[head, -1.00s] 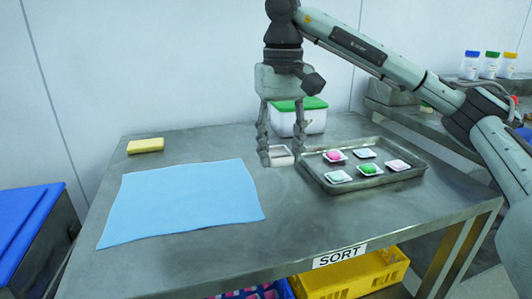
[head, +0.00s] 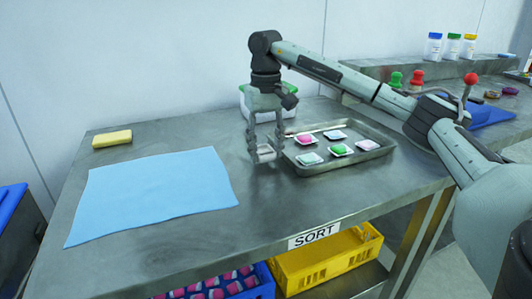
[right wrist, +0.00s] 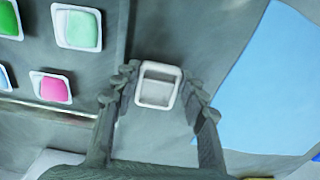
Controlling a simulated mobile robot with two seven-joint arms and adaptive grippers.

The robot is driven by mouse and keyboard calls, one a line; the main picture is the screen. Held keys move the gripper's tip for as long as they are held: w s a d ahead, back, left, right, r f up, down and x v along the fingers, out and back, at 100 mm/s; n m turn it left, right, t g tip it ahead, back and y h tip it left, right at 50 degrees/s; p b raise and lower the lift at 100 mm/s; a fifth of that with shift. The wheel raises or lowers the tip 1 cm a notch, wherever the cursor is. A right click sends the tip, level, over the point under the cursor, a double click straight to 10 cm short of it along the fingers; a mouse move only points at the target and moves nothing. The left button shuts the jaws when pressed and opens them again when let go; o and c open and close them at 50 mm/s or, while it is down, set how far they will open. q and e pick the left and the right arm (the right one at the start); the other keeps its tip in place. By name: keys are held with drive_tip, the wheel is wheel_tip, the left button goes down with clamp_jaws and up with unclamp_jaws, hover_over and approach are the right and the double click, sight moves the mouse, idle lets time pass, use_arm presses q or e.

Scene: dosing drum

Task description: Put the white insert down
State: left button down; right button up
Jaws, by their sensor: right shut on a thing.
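My right gripper (head: 266,155) is over the table between the blue cloth and the metal tray. It is shut on the white insert (right wrist: 158,86), a small square white frame with a hollow centre. The insert also shows between the fingertips in the head view (head: 266,150). In the right wrist view the fingers (right wrist: 158,95) press on its two sides. I cannot tell whether the insert touches the table. My left gripper is not in view.
A metal tray (head: 368,160) with several white inserts holding pink, green and pale pieces stands right of the gripper. A blue cloth (head: 150,195) lies left, a yellow sponge (head: 112,139) behind it. A green-lidded white tub (head: 246,101) stands behind the gripper. Bare table lies in front.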

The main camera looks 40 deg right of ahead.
drive_tip(key=shift+f, duration=0.75)
drive_tip(key=shift+f, duration=0.1)
drive_tip(key=o, duration=0.9)
drive_tip(key=shift+c, duration=0.2)
